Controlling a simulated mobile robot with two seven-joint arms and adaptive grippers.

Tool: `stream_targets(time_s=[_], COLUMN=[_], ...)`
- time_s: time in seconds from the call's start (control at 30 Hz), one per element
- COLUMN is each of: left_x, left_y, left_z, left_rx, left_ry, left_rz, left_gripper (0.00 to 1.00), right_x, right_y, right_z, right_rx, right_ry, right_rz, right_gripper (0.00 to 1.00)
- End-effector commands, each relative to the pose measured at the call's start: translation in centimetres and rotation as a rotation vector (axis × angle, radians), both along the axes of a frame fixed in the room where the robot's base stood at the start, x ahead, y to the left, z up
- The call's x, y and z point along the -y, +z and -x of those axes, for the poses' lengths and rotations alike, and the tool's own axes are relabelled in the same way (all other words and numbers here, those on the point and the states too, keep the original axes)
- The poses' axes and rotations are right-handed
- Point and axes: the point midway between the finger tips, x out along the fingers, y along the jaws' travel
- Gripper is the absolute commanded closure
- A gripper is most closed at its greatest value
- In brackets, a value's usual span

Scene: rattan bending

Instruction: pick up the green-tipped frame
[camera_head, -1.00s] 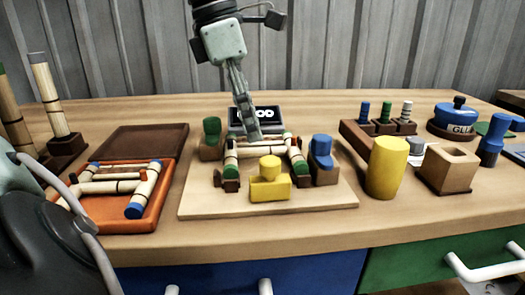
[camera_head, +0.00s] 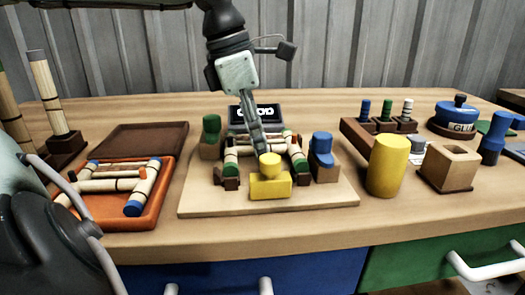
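The green-tipped frame (camera_head: 231,157), pale rattan poles with green ends, lies in a jig on the light wooden board (camera_head: 205,207). Its near green ends sit by small brown blocks, and a yellow clamp block (camera_head: 270,186) stands in front, hiding part of it. My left gripper (camera_head: 262,151) points down over the middle of the frame, its fingertips partly behind the yellow block. Its fingers appear nearly edge-on, so their opening and any contact with the frame are unclear. My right gripper is not in view.
A green peg (camera_head: 211,128) and a blue peg (camera_head: 322,149) in brown holders flank the jig. An orange tray (camera_head: 153,209) with a blue-tipped frame (camera_head: 136,205) is at left. A yellow cylinder (camera_head: 387,165) and wooden box (camera_head: 449,168) stand at right. A dark display (camera_head: 254,117) stands behind.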

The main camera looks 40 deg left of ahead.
Motion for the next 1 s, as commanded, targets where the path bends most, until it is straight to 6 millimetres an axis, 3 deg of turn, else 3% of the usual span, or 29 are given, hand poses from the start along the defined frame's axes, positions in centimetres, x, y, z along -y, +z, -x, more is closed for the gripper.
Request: stream_targets(time_s=[0.4, 0.73, 1.0], left_x=[-0.01, 0.00, 0.00], left_y=[-0.16, -0.17, -0.15], left_z=[-0.01, -0.01, -0.02], left_rx=[0.000, 0.001, 0.001], left_ry=[0.000, 0.000, 0.000], left_rz=[0.000, 0.001, 0.001], left_gripper=[0.60, 1.00, 1.00], right_x=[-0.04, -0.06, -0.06], right_y=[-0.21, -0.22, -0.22], right_z=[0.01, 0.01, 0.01], right_rx=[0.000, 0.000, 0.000], right_ry=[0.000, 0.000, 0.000], right_rz=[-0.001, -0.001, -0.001], right_gripper=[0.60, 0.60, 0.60])
